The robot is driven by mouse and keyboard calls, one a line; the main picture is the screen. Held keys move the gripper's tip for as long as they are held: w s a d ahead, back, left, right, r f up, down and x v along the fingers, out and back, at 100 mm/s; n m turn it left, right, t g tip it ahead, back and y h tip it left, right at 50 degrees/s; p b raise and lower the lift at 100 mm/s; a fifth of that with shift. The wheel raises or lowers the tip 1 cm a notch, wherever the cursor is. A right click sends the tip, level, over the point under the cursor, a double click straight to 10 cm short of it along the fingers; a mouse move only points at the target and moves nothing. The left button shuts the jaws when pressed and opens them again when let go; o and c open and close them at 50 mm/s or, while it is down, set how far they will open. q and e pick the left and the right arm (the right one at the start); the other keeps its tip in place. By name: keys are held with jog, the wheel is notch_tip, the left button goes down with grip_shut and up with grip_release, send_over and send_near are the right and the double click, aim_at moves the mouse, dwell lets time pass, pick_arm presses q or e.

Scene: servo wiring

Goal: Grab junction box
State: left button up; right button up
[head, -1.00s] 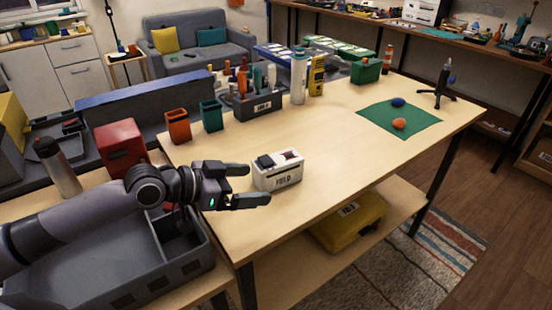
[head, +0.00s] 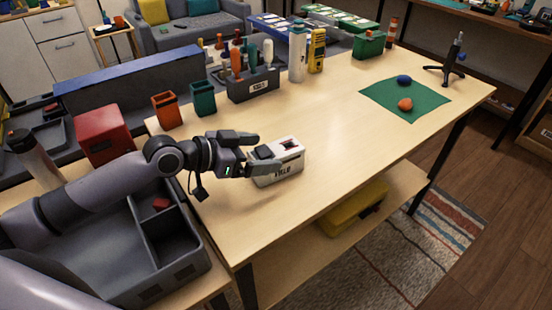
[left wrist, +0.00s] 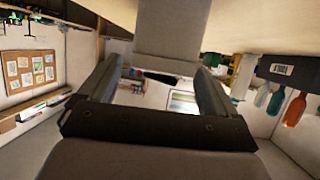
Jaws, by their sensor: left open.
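The junction box, a white box (head: 291,160) with a dark block on top and a label on its front, sits upright near the left end of the wooden table. My left gripper (head: 268,154) is open around its left end, one finger on the far side and one across the near side. In the left wrist view the box's pale face (left wrist: 170,35) fills the gap beyond the two spread fingers (left wrist: 160,70). Whether the fingers touch it I cannot tell. My right gripper is out of view.
An orange cup (head: 167,111) and a green cup (head: 203,99) stand behind my gripper, with a tool rack (head: 253,86) to their right. A grey bin (head: 110,250) is at lower left. A green mat (head: 420,112) holds two small lumps. The table's middle is clear.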

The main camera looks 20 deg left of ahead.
aim_at(268, 152)
pick_arm(q)
jog(key=shift+x, duration=1.8)
jog(key=c, duration=1.2)
jog(key=shift+c, duration=0.2)
jog(key=shift+r, duration=0.2)
